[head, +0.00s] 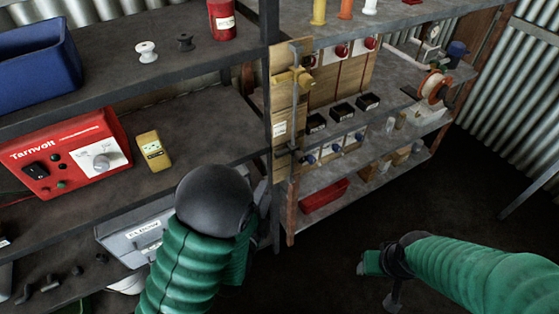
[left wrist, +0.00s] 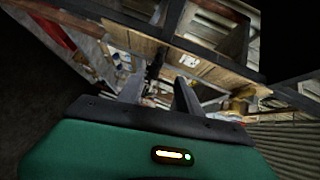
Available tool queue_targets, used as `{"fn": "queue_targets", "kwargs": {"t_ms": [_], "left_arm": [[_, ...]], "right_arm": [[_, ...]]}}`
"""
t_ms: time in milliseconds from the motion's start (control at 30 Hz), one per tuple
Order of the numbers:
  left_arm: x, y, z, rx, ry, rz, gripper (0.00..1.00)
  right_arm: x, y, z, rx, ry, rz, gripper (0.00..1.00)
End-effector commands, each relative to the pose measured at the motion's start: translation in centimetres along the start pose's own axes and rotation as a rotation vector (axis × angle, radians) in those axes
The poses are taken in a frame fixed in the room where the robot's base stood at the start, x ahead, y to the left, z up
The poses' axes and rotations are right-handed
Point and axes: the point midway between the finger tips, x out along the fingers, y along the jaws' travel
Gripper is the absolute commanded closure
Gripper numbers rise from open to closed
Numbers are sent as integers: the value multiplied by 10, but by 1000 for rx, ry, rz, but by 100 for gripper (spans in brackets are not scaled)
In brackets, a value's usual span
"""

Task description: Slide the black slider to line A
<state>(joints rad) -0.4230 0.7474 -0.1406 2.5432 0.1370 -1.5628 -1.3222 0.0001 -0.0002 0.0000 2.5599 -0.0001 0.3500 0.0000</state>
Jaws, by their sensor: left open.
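A narrow wooden board (head: 282,110) stands upright at the shelf post, with a thin vertical rail, a yellow fitting (head: 290,78) and a white label. A small dark piece low on the rail (head: 297,156) looks like the black slider; line A is too small to read. My left gripper (head: 262,192) is just below and left of it, mostly hidden behind my dark wrist. In the left wrist view its two fingers (left wrist: 158,92) are apart, with the board (left wrist: 190,62) beyond and a dark piece between them. My right gripper (head: 393,298) is low, away from the board; its fingers are unclear.
Left shelves hold a red Tarnvolt unit (head: 72,152), a yellow meter (head: 152,150), a blue bin (head: 38,62) and a grey case (head: 138,232). Right shelves hold black trays (head: 342,111), a cable reel (head: 434,88) and a red tray (head: 324,197). The floor at right is open.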

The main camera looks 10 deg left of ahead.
Motion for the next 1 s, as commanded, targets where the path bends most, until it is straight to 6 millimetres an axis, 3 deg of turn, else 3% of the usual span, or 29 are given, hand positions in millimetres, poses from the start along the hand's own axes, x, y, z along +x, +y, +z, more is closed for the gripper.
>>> {"fn": "queue_targets", "kwargs": {"t_ms": [233,300,700,833,1000], "left_arm": [[27,9,2,-6,1,-9,59],[44,-1,1,-4,0,-3,59],[143,0,1,-6,-1,-1,59],[160,-1,1,-7,-1,-1,59],[166,0,1,-6,-1,1,59]], "right_arm": [[58,0,14,0,-1,0,48],[45,0,11,0,-2,0,48],[46,0,11,0,0,0,48],[46,0,11,0,0,0,48],[47,0,11,0,0,0,48]]}}
